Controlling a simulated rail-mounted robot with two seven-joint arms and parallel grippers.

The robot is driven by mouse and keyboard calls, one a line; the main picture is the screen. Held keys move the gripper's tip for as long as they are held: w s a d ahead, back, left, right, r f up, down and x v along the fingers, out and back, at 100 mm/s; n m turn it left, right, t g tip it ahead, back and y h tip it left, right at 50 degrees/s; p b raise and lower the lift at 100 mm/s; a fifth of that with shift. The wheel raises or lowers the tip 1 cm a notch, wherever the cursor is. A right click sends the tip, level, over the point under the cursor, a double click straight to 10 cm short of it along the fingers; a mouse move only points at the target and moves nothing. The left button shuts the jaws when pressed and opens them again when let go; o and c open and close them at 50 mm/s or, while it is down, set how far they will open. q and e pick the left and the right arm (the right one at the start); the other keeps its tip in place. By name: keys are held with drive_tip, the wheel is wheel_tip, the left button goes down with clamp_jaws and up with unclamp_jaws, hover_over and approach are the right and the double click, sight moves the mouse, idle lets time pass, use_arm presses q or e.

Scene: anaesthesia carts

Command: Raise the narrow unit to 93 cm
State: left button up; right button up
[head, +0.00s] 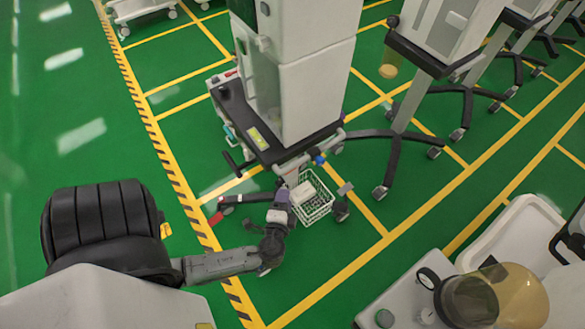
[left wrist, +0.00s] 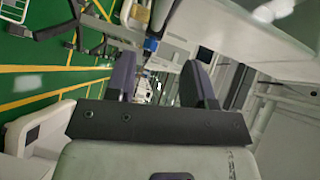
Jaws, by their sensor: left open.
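A tall white unit (head: 315,85) on a dark base stands in the middle of the head view. A second white unit (head: 445,30) on a slim slanted column with dark splayed legs stands to its right; I cannot tell which one the task calls narrow. My left gripper (head: 283,200) is at the near lower edge of the middle unit, beside a white wire basket (head: 313,196). In the left wrist view the left gripper (left wrist: 160,85) has its two purple fingers apart, with nothing clearly held between them. My right gripper is not in view.
Further units on dark wheeled legs line the upper right. A white device with an amber transparent dome (head: 510,295) stands at the lower right. A black ribbed object (head: 100,222) is at the left. Green floor (head: 65,120) with yellow lines is clear at the left.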

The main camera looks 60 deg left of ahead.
sight(292, 167)
use_arm(q)
drive_tip(key=x, duration=1.3)
drive_tip(key=shift+c, duration=0.4)
clamp_jaws()
